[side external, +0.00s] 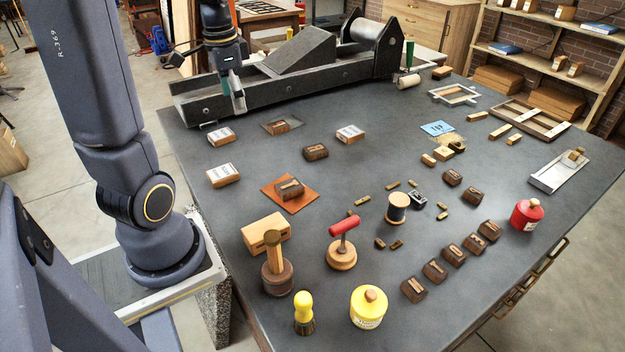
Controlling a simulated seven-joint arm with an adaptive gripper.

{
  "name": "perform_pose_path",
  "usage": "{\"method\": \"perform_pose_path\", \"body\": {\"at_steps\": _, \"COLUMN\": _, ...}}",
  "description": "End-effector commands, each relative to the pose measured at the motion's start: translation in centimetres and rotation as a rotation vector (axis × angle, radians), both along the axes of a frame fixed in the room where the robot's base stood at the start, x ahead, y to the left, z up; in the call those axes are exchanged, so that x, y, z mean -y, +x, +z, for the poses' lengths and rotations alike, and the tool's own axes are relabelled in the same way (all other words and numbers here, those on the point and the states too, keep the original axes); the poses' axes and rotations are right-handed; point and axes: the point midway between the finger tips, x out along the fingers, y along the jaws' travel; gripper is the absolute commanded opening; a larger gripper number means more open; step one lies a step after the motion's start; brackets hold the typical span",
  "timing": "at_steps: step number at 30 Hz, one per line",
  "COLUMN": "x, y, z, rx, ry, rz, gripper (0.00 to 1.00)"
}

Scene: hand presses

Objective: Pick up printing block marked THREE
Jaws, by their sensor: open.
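Several dark wooden blocks lie on the dark table, and I cannot read which one is marked THREE. One dark block (316,152) lies left of the table's middle, and another (290,189) sits on an orange-brown sheet. A row of dark blocks (454,255) runs along the right front, with one more dark block (452,178) behind it. Lighter blocks with white labelled tops (222,136) lie at the left. My gripper (238,108) is open, pointing down at the back left in front of the press bed, with nothing visible in it. It is apart from the blocks.
A long press bed with a roller (366,30) fills the back edge. A wooden mallet (275,275), red-handled tool (342,245), yellow tin (369,306), red tin (526,214) and thread spool (397,206) stand up as obstacles. The table's centre is fairly clear.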

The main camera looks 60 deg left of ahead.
Motion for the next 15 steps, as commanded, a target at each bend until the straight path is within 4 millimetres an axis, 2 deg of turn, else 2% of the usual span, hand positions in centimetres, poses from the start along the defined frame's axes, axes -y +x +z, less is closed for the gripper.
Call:
{"method": "perform_pose_path", "body": {"at_steps": 1, "x": -1.5, "y": -1.1, "z": -1.1, "rx": -0.029, "ry": -0.02, "rz": 0.057, "gripper": 0.88}}
{"method": "perform_pose_path", "body": {"at_steps": 4, "x": -2.7, "y": -2.5, "z": -2.5, "rx": -0.06, "ry": -0.044, "rz": 0.115, "gripper": 0.88}}
{"method": "perform_pose_path", "body": {"at_steps": 8, "x": -2.9, "y": -2.9, "z": -3.8, "rx": -0.063, "ry": -0.048, "rz": 0.129, "gripper": 0.88}}
{"method": "perform_pose_path", "body": {"at_steps": 15, "x": -2.7, "y": -2.9, "z": -9.4, "rx": -0.065, "ry": -0.049, "rz": 0.128, "gripper": 0.88}}
